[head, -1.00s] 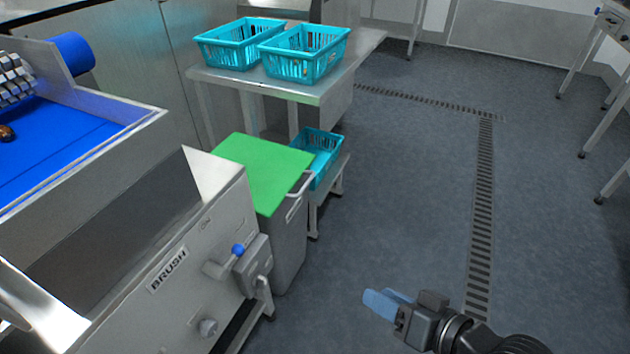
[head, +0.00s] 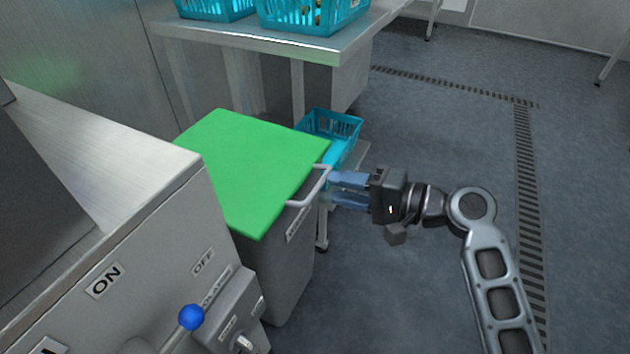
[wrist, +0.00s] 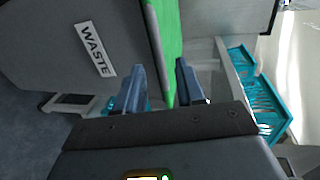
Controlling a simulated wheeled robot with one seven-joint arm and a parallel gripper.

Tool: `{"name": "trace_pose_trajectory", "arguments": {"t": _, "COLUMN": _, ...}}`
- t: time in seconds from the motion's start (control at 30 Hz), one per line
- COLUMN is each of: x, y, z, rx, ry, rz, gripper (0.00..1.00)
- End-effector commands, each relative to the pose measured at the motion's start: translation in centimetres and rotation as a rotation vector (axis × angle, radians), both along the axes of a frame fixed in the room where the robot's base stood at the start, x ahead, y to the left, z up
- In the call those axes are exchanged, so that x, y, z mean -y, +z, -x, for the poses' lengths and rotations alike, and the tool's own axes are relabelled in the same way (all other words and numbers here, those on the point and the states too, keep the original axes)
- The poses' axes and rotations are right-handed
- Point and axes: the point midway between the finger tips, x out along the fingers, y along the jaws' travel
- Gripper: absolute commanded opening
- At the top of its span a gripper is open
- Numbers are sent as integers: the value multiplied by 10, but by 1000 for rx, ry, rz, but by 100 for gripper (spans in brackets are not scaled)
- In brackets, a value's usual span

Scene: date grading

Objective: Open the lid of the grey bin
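The grey bin (head: 275,270) stands beside the machine, with its green lid (head: 250,165) lying closed on top. A pale bar handle (head: 312,188) sticks out from the lid's right edge. My gripper (head: 335,189) is just right of the handle, its blue fingers pointing left at it. In the wrist view the fingers (wrist: 160,85) are apart, with the edge of the green lid (wrist: 170,50) and a grey bar seen beyond and between them. The bin's WASTE label (wrist: 96,49) shows at left. I cannot tell whether the fingers touch the handle.
The grey machine (head: 150,240) with a blue-knobbed lever (head: 191,317) stands close at the bin's left. A teal basket (head: 330,127) sits on a low stand behind the bin. A steel table (head: 290,45) with teal baskets is farther back. The floor at right is clear.

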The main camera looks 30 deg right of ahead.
Motion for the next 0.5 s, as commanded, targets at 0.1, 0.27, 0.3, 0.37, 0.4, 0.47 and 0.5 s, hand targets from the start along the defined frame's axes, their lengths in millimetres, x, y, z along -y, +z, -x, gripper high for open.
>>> {"name": "trace_pose_trajectory", "arguments": {"t": 0.1, "x": -10, "y": -4, "z": -13, "rx": 2, "ry": 2, "rz": 2, "gripper": 38}}
{"name": "trace_pose_trajectory", "arguments": {"t": 0.27, "x": -25, "y": -10, "z": -33, "rx": 1, "ry": 0, "rz": 2, "gripper": 38}}
{"name": "trace_pose_trajectory", "arguments": {"t": 0.3, "x": -28, "y": -11, "z": -37, "rx": 1, "ry": 1, "rz": 1, "gripper": 38}}
{"name": "trace_pose_trajectory", "arguments": {"t": 0.37, "x": -32, "y": -13, "z": -44, "rx": 2, "ry": 1, "rz": 2, "gripper": 38}}
{"name": "trace_pose_trajectory", "arguments": {"t": 0.4, "x": -34, "y": -13, "z": -47, "rx": 1, "ry": 0, "rz": 3, "gripper": 38}}
{"name": "trace_pose_trajectory", "arguments": {"t": 0.47, "x": -37, "y": -14, "z": -51, "rx": 1, "ry": -2, "rz": 3, "gripper": 38}}
{"name": "trace_pose_trajectory", "arguments": {"t": 0.5, "x": -39, "y": -15, "z": -53, "rx": 1, "ry": -2, "rz": 3, "gripper": 38}}
